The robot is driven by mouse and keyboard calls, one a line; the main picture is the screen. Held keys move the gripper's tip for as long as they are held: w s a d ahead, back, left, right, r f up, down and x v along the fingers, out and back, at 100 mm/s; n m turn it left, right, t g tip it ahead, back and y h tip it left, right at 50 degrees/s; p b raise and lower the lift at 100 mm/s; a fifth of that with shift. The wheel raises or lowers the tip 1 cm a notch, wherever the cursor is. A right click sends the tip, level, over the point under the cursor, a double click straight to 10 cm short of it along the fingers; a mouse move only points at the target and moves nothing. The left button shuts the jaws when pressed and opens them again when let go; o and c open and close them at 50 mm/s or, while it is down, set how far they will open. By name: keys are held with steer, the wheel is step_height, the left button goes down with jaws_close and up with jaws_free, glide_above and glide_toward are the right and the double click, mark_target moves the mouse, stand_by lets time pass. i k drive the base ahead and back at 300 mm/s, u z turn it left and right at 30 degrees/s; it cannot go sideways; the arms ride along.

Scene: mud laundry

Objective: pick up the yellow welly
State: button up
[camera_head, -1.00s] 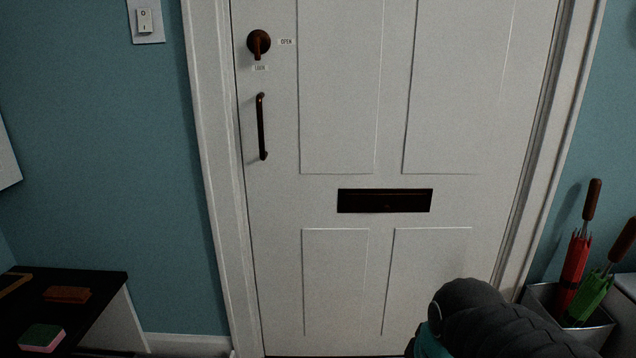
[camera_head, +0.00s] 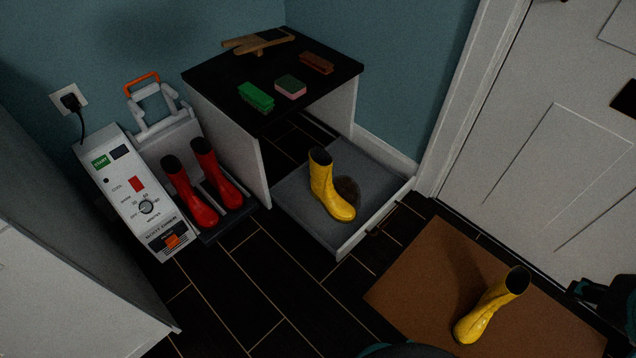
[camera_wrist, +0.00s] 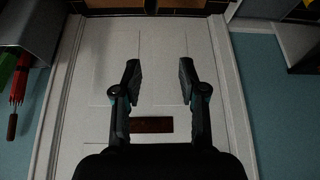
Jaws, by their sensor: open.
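One yellow welly (camera_head: 489,307) stands on the brown doormat, at the lower right of the head view. It leans or is seen at a slant; I cannot tell which.
Red wellies (camera_head: 190,192) sit on a boot dryer (camera_head: 129,197) at left. A black bench top (camera_head: 222,72) holds brushes and a sponge (camera_head: 290,87). The brown doormat (camera_head: 432,260) lies by the white door (camera_head: 545,150). The dark floor between is clear.

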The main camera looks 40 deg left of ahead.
mark_target(322, 188)
steer(key=u, duration=1.65)
steer(key=k, duration=0.4)
steer(key=u, duration=1.05)
steer(key=i, duration=0.8)
steer(key=z, duration=0.55)
steer(key=i, duration=0.6)
steer(key=z, duration=0.55)
